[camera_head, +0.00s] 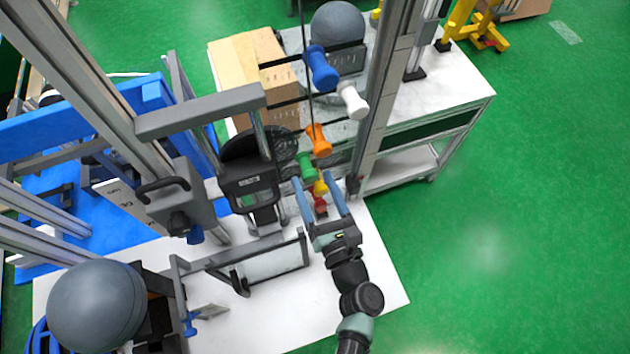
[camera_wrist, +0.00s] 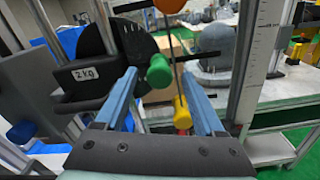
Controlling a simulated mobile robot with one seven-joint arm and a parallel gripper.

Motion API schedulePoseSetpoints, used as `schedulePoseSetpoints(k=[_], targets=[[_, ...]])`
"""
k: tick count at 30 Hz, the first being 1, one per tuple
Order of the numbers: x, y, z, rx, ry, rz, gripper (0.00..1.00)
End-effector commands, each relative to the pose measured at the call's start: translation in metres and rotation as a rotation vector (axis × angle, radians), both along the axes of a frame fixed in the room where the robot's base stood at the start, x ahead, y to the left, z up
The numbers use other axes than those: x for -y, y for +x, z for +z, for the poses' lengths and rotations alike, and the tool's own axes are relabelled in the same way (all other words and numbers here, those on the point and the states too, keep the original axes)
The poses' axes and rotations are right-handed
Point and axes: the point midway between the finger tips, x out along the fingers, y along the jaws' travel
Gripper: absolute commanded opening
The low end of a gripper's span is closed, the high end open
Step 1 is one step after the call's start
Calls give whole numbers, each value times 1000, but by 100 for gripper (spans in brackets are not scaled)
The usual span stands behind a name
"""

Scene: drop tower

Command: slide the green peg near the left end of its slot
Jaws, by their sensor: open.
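The green peg (camera_head: 306,166) sticks out from the tower's panel, below the orange peg (camera_head: 318,138) and up and left of the yellow peg (camera_head: 320,186). A red peg (camera_head: 319,203) is lowest. My gripper (camera_head: 314,179) is open, its two blue fingers pointing toward the pegs. In the wrist view the green peg (camera_wrist: 159,72) appears between the fingertips, with no clear contact. The yellow peg (camera_wrist: 181,108) and red peg (camera_wrist: 182,122) show lower, close to the right finger. The green peg's slot is not clearly visible, so its position along it is unclear.
A grey upright post (camera_head: 382,90) stands to the right. Blue (camera_head: 319,68) and white (camera_head: 352,100) pegs are higher up. Open green floor lies to the right.

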Motion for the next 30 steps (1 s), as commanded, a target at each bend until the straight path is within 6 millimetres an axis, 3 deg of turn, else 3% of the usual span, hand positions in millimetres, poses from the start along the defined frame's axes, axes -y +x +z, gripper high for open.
schedulePoseSetpoints(k=[8,20,30], targets=[[-1,2,0,0,0,0,71],[0,1,0,0,0,0,1],[0,1,0,0,0,0,0]])
